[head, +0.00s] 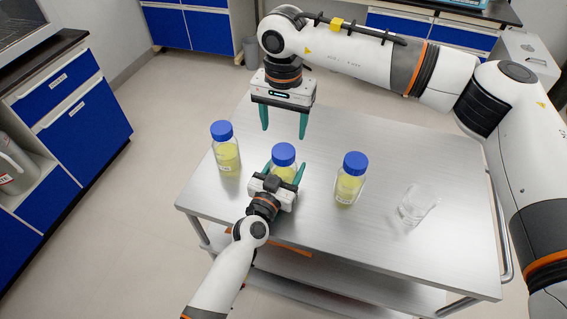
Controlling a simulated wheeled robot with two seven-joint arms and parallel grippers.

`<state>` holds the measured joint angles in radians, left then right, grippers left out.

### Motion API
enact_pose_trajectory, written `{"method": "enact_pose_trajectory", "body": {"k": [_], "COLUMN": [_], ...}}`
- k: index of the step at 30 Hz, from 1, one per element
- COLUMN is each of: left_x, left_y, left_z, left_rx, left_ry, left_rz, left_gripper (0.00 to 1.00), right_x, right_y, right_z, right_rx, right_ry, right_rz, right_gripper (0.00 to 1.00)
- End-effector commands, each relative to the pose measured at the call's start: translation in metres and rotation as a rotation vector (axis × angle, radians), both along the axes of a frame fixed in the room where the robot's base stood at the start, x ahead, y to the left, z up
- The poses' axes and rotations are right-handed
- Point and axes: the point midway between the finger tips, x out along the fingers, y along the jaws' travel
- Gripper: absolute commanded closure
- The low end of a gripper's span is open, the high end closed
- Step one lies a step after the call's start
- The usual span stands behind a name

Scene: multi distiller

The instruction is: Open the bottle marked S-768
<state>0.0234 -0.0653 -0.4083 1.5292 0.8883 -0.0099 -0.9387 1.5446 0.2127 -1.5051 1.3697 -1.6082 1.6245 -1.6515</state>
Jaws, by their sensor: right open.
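Three clear bottles with blue caps and yellow liquid stand upright on the metal cart (400,260): a left bottle (228,157), a middle bottle (283,155) and a right bottle (349,185). Their labels are too small to read, so I cannot tell which is S-768. My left gripper (284,172) has its green fingers on both sides of the middle bottle, close against its body, and hides the lower part. The blue cap of the middle bottle is on. My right gripper (284,125) is open and empty, pointing down above and behind the middle bottle.
An empty clear glass beaker (413,206) stands on the right of the cart. The cart top is clear between the right bottle and the beaker, and at the front right. Blue cabinets (78,118) stand at the left, apart from the cart.

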Motion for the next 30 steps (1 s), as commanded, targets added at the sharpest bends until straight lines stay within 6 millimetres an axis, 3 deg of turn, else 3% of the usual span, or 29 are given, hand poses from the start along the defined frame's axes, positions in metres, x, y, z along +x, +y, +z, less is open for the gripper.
{"method": "enact_pose_trajectory", "body": {"k": [5,8,30], "left_x": [0.0,0.0,-0.0001], "left_y": [0.0002,0.0003,0.0004], "left_z": [-0.0002,-0.0002,-0.0004], "left_rx": [0.001,0.001,0.001], "left_ry": [0.0,0.0,0.001], "left_rz": [0.0,0.0,0.0], "left_gripper": [1.0,1.0,1.0], "right_x": [-0.0003,-0.0005,-0.0005], "right_y": [0.0003,0.0006,0.0011], "right_z": [-0.0004,-0.0004,-0.0001], "right_rx": [0.0,0.0,0.0], "right_ry": [0.001,0.001,0.001], "right_rz": [-0.198,-0.412,-2.246], "right_gripper": [0.35,0.35,0.35]}}
